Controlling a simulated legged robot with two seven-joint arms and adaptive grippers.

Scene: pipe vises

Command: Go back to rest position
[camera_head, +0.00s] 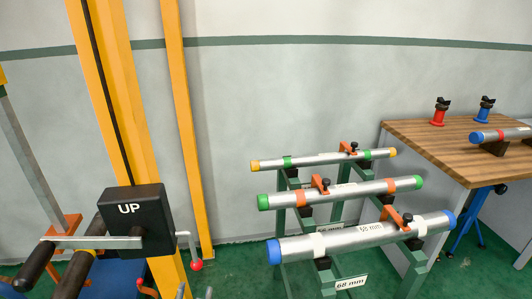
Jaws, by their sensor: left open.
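The task names no object. My left gripper (195,292) shows only as two grey fingertips at the bottom edge, left of centre. The tips are apart with nothing seen between them, so it is open and empty. The rest of this gripper is below the picture. It is in front of the yellow posts and left of the pipe rack. My right gripper is not in view.
A black box marked UP (128,218) with a grey lever stands close by yellow posts (190,130) at left. A green rack holds three pipes (345,190). A wooden table (430,140) with red and blue vises stands at right. Green floor is open between posts and rack.

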